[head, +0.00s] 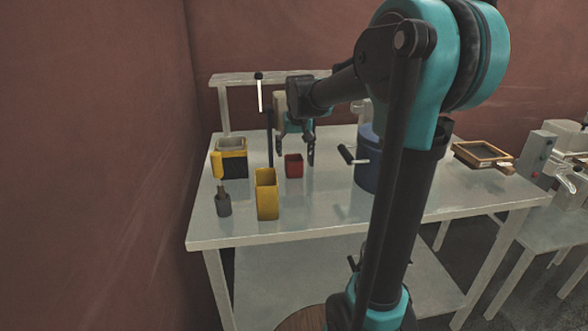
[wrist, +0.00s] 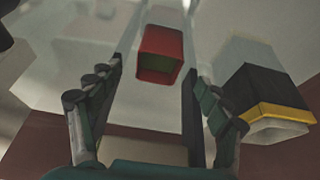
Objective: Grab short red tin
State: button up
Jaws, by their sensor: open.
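The short red tin (head: 294,166) stands upright on the pale table, a small square open-topped box. My gripper (head: 295,154) is open, pointing down, with one finger on each side of the tin in the head view. In the wrist view the red tin (wrist: 168,42) lies between the two spread fingers of my gripper (wrist: 164,40), with a visible gap to its left and a smaller one to its right. Its yellowish-green inside shows. I cannot tell whether a finger touches it.
A taller yellow tin (head: 266,194) stands in front of the red tin. A blue drum with a crank (head: 368,172) stands right. A framed tray (head: 483,154) lies farther right.

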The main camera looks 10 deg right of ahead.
aim_at(294, 166)
jog(key=shift+x, duration=3.55)
jog(key=shift+w+d, duration=0.1)
jog(key=c, duration=1.5)
jog(key=shift+r, duration=0.1)
jog(key=shift+r, duration=0.1)
